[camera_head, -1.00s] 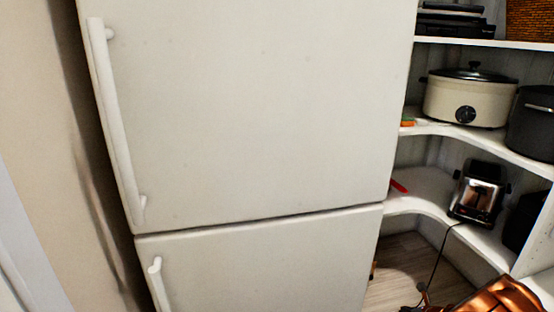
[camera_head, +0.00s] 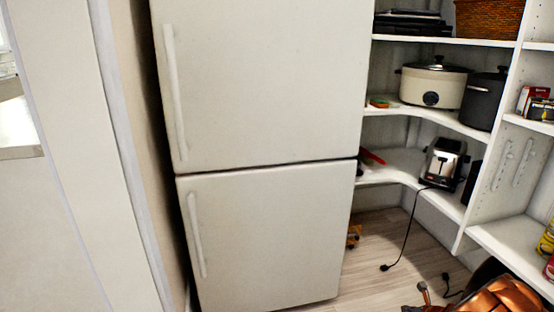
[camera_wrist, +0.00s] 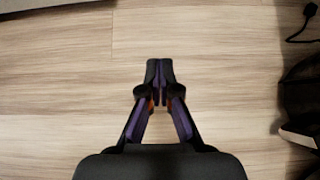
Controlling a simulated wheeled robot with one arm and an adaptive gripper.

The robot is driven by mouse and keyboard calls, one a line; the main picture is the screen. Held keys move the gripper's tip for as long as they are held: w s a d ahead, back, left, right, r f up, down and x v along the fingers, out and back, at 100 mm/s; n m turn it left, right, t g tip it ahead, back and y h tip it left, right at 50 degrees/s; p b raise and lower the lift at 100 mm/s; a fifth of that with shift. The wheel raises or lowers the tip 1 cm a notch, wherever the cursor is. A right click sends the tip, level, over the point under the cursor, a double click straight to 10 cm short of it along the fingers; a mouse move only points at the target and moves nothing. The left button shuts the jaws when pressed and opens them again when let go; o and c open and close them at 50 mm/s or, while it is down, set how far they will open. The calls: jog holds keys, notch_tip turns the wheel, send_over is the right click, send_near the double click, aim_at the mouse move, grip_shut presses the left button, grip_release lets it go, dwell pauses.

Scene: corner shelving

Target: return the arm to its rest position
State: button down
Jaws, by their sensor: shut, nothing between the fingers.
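My gripper (camera_wrist: 159,66) is in the middle of the wrist view, pointing at bare wooden floor. Its two dark fingers meet at the tips and nothing is between them.
A white fridge (camera_head: 262,235) stands ahead. White corner shelves (camera_head: 432,116) at the right hold a slow cooker (camera_head: 432,86), a dark pot (camera_head: 484,100) and a toaster (camera_head: 442,160). A black cord (camera_head: 405,235) trails onto the wooden floor (camera_head: 372,285). A wall edge is at the left.

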jog(key=w+a+r+n+y+p, duration=0.25)
jog(key=a+r+n+p, duration=0.2)
jog(key=a+r, duration=0.75)
jog(key=w+a+r+n+y+p, duration=0.25)
jog(key=a+r+n+p, duration=0.2)
jog(key=a+r, duration=0.8)
jog(key=s+a+r+n+g+y+p, duration=0.2)
jog(key=s+a+r+n+p, duration=0.3)
jog(key=r, duration=0.7)
jog(key=s+a+r+n+g+y+p, duration=0.1)
jog(key=s+a+r+n+g+p, duration=0.15)
jog(key=s+a+r+n, duration=0.7)
jog(key=s+a+r+n+g+h+p, duration=0.2)
jog(key=s+r+n+g+p, duration=0.25)
jog(key=s+r+p, duration=0.8)
jog(key=s+d+r+n+h+p, duration=0.1)
jog(key=s+d+r, duration=0.3)
jog(key=s, duration=0.4)
jog(key=s+d+r+n+g+h+p, duration=0.1)
jog(key=s+d+r+n+h+p, duration=0.1)
jog(key=s+d+r+h+p, duration=0.2)
jog(key=s+d+r+n+g+h+p, duration=0.1)
jog(key=s+d+r, duration=0.4)
jog(key=s, duration=0.6)
notch_tip(320, 180, up, 2)
jog(key=shift+s+r+n+h+p, duration=0.1)
jog(key=shift+s+n+h+p, duration=0.3)
jog(key=shift+n+h+p, duration=0.55)
